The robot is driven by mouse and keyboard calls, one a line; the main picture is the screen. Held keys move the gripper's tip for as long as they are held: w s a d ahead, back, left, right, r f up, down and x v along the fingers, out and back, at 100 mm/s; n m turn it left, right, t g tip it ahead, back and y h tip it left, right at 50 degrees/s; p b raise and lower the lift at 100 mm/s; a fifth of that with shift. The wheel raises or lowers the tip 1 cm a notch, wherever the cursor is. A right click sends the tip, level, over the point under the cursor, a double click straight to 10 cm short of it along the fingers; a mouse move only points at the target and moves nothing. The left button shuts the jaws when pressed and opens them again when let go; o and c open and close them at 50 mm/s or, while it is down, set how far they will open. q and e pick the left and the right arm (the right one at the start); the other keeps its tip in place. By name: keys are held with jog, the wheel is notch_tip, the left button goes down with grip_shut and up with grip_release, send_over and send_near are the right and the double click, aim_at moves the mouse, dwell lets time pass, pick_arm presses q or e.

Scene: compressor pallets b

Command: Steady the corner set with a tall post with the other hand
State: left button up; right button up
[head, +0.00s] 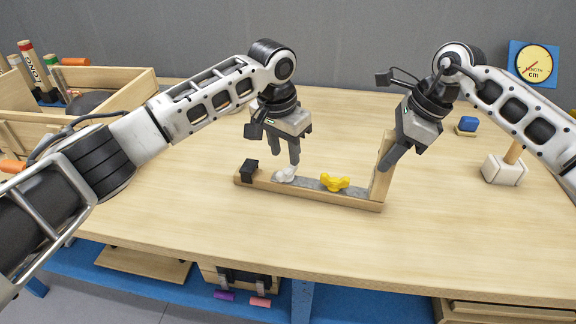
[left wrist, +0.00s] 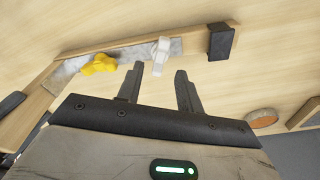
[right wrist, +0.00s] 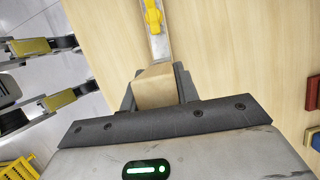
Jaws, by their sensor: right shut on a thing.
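The corner set (head: 320,198) is a long wooden base on the table with a grey strip along it. Its tall wooden post (head: 381,160) stands upright at the right end, and a black block (head: 249,171) sits at the left end. A white piece (head: 284,175) and a yellow piece (head: 334,183) rest on the strip. My right gripper (head: 390,158) is shut on the post, whose top shows between its fingers in the right wrist view (right wrist: 155,88). My left gripper (head: 294,158) is open above the white piece, its fingers apart and empty in the left wrist view (left wrist: 161,82).
A wooden tray (head: 140,92) stands at the back left. A white block with a wooden handle (head: 505,170) and a small blue block (head: 467,125) are at the right. A yellow dial (head: 537,64) is at the back right. The table front is clear.

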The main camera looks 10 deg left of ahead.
aim_at(287, 167)
pick_arm(q)
jog(key=shift+w+d+f, duration=0.15)
jog(key=shift+w+f, duration=0.05)
jog(key=shift+f, duration=1.15)
jog(key=shift+w+d+f, duration=0.1)
jog(key=shift+w+f, duration=0.05)
jog(key=shift+f, duration=1.15)
grip_shut()
jog(key=m, duration=0.6)
jog(key=shift+m+g+h, duration=0.4)
jog(key=m, duration=0.5)
jog(key=shift+g, duration=0.4)
jog(key=shift+c, duration=1)
grip_release()
jog(key=shift+m, duration=0.5)
jog(key=o, duration=0.3)
